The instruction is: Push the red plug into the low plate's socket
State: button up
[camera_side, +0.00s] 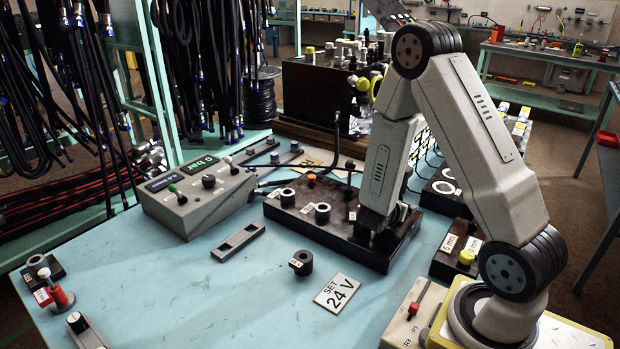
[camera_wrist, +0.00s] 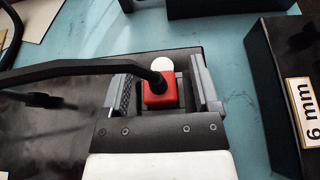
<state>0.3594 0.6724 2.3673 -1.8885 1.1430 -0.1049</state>
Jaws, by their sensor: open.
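The red plug (camera_wrist: 160,97) shows in the wrist view with a black cable (camera_wrist: 70,72) running from its top to the left. My gripper (camera_wrist: 164,92) is open, with one finger on each side of the plug and a visible gap to each. The plug sits over a black plate; how deep it is in a socket is hidden. In the side view, my gripper (camera_side: 374,240) is down at the right end of the low black plate (camera_side: 335,238) and hides the plug. Other ring sockets (camera_side: 322,212) on that plate stand to the left.
A grey control box (camera_side: 195,195) stands left of the plate. A "6 mm" block (camera_side: 456,250) is close on the right.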

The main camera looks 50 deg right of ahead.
jog(key=shift+v, duration=3.85)
jog(key=shift+s+a+f+m+g+y, duration=0.1)
jog(key=shift+s+a+m+g+y, duration=0.25)
jog(key=shift+s+m, duration=0.3)
jog(key=a+m+y, duration=0.1)
jog(key=s+a+m+g+y, duration=0.2)
jog(key=m, duration=0.1)
jog(key=shift+s+a+f, duration=0.1)
jog(key=shift+a+f, duration=0.1)
jog(key=shift+f, duration=0.2)
jog(key=a+m+y, duration=0.1)
jog(key=a, duration=0.1)
jog(key=a+m+y, duration=0.1)
jog(key=m, duration=0.1)
jog(key=a+m+y, duration=0.1)
jog(key=a+y, duration=0.1)
jog(key=shift+s+a+f+m, duration=0.25)
jog(key=shift+a+f+m, duration=0.05)
jog(key=shift+m, duration=0.05)
jog(key=w+a+r+m+t+y, duration=0.3)
jog(key=w+a+m+t+y, duration=0.2)
jog(key=a+m, duration=0.3)
jog(key=shift+w+a+r+y, duration=0.3)
jog(key=shift+w+a+y, duration=0.05)
jog(key=shift+a, duration=0.4)
